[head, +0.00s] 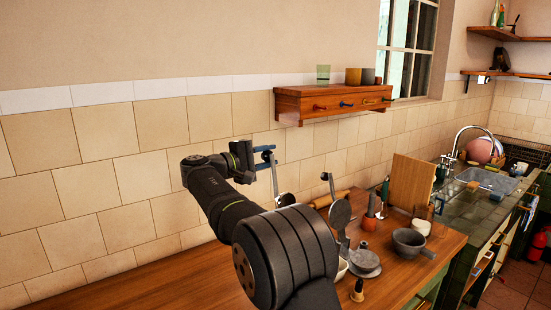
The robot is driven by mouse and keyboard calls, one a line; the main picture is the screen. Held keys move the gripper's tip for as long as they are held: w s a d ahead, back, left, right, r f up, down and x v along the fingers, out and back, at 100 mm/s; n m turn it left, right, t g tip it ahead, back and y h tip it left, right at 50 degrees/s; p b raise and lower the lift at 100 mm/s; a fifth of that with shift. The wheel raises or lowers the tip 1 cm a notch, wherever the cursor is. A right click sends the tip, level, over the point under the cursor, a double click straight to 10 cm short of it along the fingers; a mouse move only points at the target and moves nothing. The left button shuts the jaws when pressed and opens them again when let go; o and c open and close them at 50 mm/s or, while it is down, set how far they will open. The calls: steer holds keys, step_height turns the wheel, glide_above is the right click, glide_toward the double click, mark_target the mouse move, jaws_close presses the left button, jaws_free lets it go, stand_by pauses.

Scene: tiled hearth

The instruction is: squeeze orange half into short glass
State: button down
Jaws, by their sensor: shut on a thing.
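My gripper (264,158), with blue finger parts, is raised in front of the tiled wall. It is shut on a thin grey handle-like piece (275,180), which runs down to a rounded grey end beside my arm. I cannot tell what this piece belongs to. A dark grey metal device (340,213) with an upright lever and round plates stands on the wooden counter to the right, looking like a press; my arm hides part of it. I cannot make out an orange half. A greenish see-through glass (323,74) stands on the wall shelf; I cannot tell if it is the short glass.
A grey mortar-like bowl (408,242), a white cup (421,227) and a wooden board (408,182) stand on the wooden counter (440,250). A drawer shelf (330,102) juts from the wall at upper right of my gripper. The sink (487,180) is far right.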

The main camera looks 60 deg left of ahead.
steer(key=shift+a+f+n, duration=0.2)
steer(key=shift+a+n, duration=0.1)
steer(key=shift+a, duration=0.25)
steer(key=shift+a+f+n, duration=0.2)
steer(key=shift+a+n, duration=0.1)
steer(key=shift+a, duration=0.25)
steer(key=c, duration=1.1)
jaws_free()
steer(key=s, duration=1.7)
steer(key=shift+s, duration=0.25)
steer(key=shift+w, duration=0.1)
